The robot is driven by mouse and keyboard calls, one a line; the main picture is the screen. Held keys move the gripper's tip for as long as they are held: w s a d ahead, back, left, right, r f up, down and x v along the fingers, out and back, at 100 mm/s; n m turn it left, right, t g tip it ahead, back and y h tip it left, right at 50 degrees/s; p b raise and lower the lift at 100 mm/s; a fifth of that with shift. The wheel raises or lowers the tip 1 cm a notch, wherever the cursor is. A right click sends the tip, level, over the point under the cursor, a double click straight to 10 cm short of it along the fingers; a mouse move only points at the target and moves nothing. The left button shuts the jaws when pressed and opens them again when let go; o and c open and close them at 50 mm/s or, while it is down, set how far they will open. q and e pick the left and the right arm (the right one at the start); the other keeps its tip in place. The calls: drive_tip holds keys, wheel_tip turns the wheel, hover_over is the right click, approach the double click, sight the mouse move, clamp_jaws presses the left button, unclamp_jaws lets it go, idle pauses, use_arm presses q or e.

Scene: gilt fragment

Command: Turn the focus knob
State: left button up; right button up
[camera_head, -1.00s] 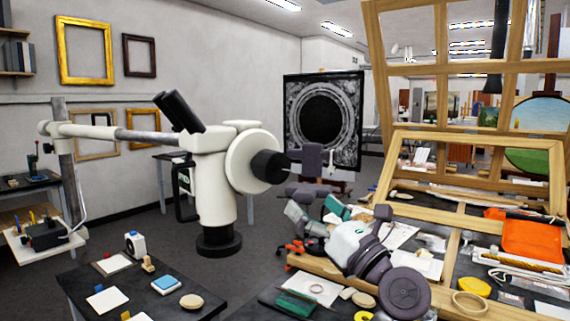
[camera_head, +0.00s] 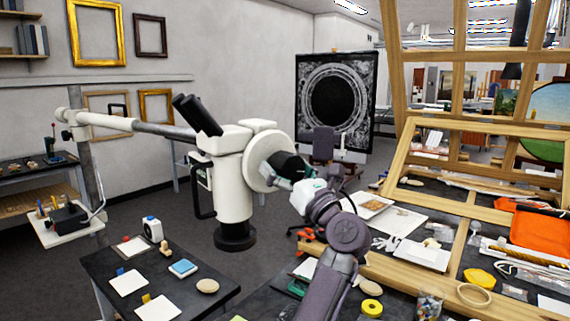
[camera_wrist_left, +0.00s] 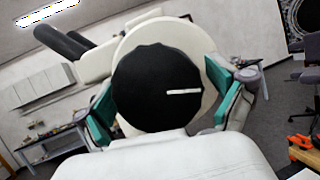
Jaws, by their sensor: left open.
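The black focus knob (camera_head: 286,161) sticks out of the round white disc (camera_head: 259,163) on the side of the white microscope (camera_head: 232,190). In the left wrist view the knob (camera_wrist_left: 150,85) fills the middle, with a white line mark pointing right. My left gripper (camera_head: 299,172) is at the knob in the head view. In the wrist view its green-padded fingers (camera_wrist_left: 160,95) are open, one on each side of the knob. Whether the pads touch it I cannot tell. The gripper partly hides the knob in the head view. My right gripper is not in view.
A dark table (camera_head: 190,258) with pads and small pieces stands at the lower left.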

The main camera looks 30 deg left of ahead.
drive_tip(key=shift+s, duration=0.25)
use_arm(q)
drive_tip(key=c, duration=1.1)
drive_tip(key=shift+c, duration=0.2)
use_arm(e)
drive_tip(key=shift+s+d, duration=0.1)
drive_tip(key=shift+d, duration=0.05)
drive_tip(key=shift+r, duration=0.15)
use_arm(q)
drive_tip(key=shift+r+m+t+h+p, duration=0.1)
drive_tip(key=shift+m+t+h+p, duration=0.2)
drive_tip(key=shift+m+t+p, duration=0.75)
drive_tip(key=m+p, duration=0.2)
drive_tip(key=m+t+h+p, duration=0.1)
drive_tip(key=m+p, duration=0.1)
drive_tip(key=shift+r+m+h, duration=0.1)
drive_tip(key=shift+m+h, duration=0.2)
drive_tip(key=shift+m, duration=0.05)
drive_tip(key=shift+f+m+t+p, duration=0.2)
drive_tip(key=shift+m+t+p, duration=0.15)
drive_tip(key=shift+m+p, duration=0.6)
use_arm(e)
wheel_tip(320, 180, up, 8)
